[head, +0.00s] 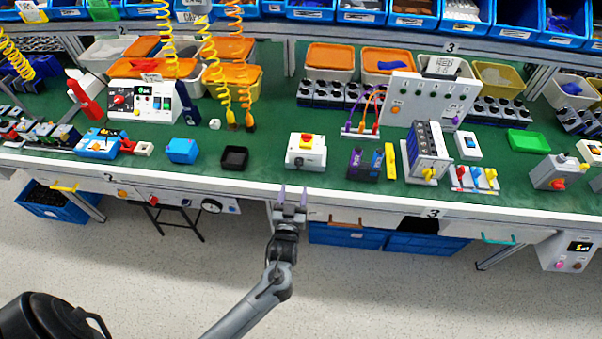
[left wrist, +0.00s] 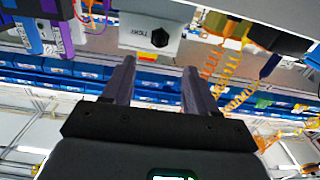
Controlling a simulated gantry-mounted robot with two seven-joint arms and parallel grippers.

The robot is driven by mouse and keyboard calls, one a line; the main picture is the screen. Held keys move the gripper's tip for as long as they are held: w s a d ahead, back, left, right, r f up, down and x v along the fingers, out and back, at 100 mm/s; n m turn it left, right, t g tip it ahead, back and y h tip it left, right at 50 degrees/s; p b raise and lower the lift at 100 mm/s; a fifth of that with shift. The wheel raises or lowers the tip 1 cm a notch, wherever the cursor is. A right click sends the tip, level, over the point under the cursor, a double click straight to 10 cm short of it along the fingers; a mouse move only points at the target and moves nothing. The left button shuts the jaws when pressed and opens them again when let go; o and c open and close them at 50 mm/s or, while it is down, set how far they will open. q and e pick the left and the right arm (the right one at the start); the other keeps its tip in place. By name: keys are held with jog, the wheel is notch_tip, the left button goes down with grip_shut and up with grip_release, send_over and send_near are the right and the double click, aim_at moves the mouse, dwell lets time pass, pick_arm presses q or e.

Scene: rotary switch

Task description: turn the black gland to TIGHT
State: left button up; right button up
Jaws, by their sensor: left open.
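The white box (head: 306,159) with a red and yellow knob on top stands near the front edge of the green bench. The black gland (left wrist: 160,37) sticks out of its front face, seen in the left wrist view. Beside it is a small printed label (left wrist: 144,24), upside down in that view, seeming to read TIGHT. My left gripper (head: 292,190) is at the bench's front edge, in front of the box. Its two fingers are apart and empty. In the left wrist view the gap between the fingertips (left wrist: 160,65) lines up with the gland, apart from it. My right gripper is not in view.
A black tray (head: 235,157) and a blue box (head: 182,150) stand left of the white box. Coiled yellow hoses (head: 214,75) hang behind. The bench edge (head: 240,183) lies under my left gripper.

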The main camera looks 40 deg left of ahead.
aim_at(298, 164)
pick_arm(q)
jog(key=b+x, duration=0.1)
jog(key=x, duration=0.9)
jog(key=shift+w+a+b, duration=0.1)
jog(key=shift+w+b, duration=0.05)
jog(key=shift+b, duration=0.15)
jog(key=shift+c, duration=0.2)
jog(key=shift+r, duration=0.1)
jog(key=c, duration=1)
